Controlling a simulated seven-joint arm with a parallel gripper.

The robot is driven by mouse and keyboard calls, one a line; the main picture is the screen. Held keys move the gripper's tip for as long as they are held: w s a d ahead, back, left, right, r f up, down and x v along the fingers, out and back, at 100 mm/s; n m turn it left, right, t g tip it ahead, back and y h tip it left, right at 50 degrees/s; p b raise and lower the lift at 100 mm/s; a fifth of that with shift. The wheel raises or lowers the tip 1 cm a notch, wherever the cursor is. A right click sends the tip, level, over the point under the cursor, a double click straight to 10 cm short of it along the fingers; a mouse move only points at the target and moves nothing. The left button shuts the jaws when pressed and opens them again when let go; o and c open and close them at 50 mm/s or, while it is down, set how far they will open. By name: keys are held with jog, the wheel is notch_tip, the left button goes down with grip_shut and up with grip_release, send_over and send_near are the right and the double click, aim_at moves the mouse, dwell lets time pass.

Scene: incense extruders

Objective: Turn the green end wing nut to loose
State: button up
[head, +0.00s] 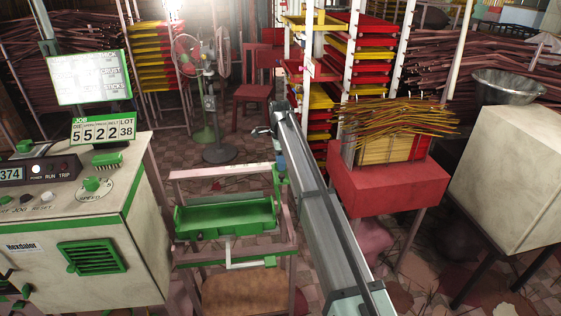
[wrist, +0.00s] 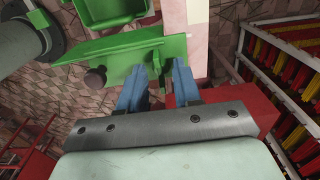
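My gripper (wrist: 160,70) shows in the wrist view with two blue fingers spread apart. A small upright green piece, apparently the green end wing nut (wrist: 157,62), lies between or just beyond the fingertips. I cannot tell whether either finger touches it. It stands at the end of a flat green plate (wrist: 115,50), beside a pale post (wrist: 197,15). In the head view, the green tray (head: 225,217) sits on a pink stand. The wing nut is too small to make out clearly there.
A green-trimmed control cabinet (head: 85,225) stands at left in the head view. A red table (head: 385,190) with bundled sticks is at right. Red and yellow racks (head: 375,50) stand behind. A dark round knob (wrist: 96,76) is left of the fingers in the wrist view.

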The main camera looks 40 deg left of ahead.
jog(key=shift+c, duration=0.3)
grip_shut()
